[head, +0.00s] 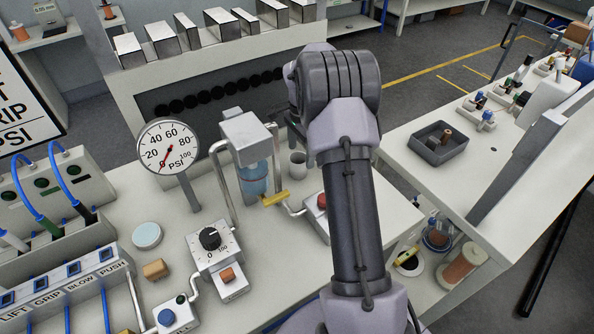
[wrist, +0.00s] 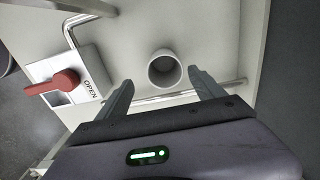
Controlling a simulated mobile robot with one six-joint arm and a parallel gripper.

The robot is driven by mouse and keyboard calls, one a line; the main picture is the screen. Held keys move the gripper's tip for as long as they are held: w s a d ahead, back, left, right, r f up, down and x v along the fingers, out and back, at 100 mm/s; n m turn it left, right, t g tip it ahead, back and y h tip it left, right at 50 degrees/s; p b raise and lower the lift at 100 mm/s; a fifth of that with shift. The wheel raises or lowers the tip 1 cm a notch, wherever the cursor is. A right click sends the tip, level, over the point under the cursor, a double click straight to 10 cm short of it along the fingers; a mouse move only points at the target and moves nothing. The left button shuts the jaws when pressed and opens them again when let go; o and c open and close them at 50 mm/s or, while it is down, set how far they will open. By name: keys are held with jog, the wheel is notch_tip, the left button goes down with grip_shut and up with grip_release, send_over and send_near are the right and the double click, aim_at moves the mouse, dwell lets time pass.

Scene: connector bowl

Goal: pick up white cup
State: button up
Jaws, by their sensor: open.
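The white cup (wrist: 164,69) stands on the bench top in the wrist view, its round open mouth facing the camera. It lies beyond and between the fingertips, apart from both. It also shows in the head view (head: 297,164), light grey-white, just left of my arm. My gripper (wrist: 158,84) is open and empty, with one finger on each side of the cup's line.
A red valve handle (wrist: 66,84) on a box marked OPEN sits left of the cup, with a metal pipe (wrist: 205,91) running near it. In the head view, a blue-filled container (head: 253,180) and a pressure gauge (head: 168,146) stand left. A dark tray (head: 439,146) sits on the right table.

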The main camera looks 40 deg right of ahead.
aim_at(298, 166)
jog(key=f+b, duration=0.1)
jog(key=f, duration=0.1)
jog(key=f+b, duration=0.1)
jog(key=f, duration=0.2)
jog(key=w+f, duration=0.1)
jog(key=f, duration=0.1)
jog(key=shift+a+f+b, duration=0.15)
jog(key=shift+f+b, duration=0.2)
jog(key=shift+b, duration=0.05)
jog(key=shift+r, duration=0.15)
jog(key=c, duration=1.4)
